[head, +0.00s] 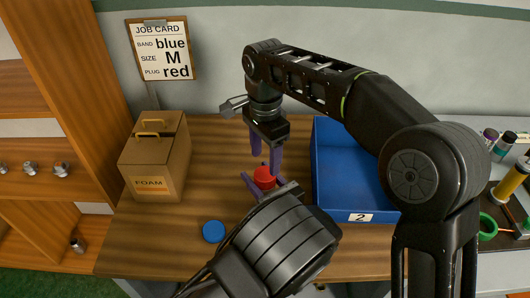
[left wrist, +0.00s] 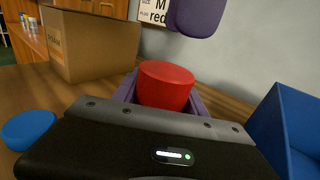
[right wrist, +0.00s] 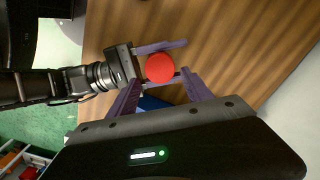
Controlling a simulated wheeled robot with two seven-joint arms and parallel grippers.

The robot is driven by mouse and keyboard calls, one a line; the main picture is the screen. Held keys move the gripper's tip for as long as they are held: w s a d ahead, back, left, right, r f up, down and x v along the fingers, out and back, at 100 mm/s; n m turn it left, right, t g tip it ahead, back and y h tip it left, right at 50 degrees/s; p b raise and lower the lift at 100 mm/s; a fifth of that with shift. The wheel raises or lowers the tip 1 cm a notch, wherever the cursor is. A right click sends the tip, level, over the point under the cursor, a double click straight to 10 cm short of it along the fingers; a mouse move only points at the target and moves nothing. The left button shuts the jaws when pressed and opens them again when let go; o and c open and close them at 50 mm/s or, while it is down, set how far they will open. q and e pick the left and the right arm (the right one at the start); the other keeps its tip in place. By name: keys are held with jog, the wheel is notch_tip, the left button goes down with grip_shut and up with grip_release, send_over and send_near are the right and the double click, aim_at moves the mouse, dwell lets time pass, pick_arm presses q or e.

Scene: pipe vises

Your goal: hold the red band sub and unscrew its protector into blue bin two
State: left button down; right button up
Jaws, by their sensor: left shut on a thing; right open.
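A red round cap-like piece (head: 264,178) stands over the table between the purple fingers of my left gripper (head: 266,184), which is shut on it. It also shows in the left wrist view (left wrist: 166,84) and, from above, in the right wrist view (right wrist: 160,67). The body and any band below the red top are hidden. My right gripper (head: 266,152) is open, pointing down just above the red piece, its fingers apart and empty. Blue bin two (head: 352,206) stands right of the grippers; the visible part of its inside looks empty.
A blue disc (head: 213,231) lies on the wooden table at the front left. A cardboard foam box (head: 155,160) stands at the left. A job card (head: 162,48) hangs on the wall. Several coloured items lie at far right. The table between box and grippers is clear.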

aim_at(265, 173)
jog(key=m, duration=0.1)
jog(key=r+m, duration=0.1)
jog(key=shift+r+m, duration=0.25)
jog(key=shift+m, duration=0.05)
jog(key=shift+f, duration=0.1)
jog(key=shift+f, duration=0.7)
notch_tip(265, 173, down, 6)
jog(key=shift+f, duration=0.25)
jog(key=shift+c, duration=0.5)
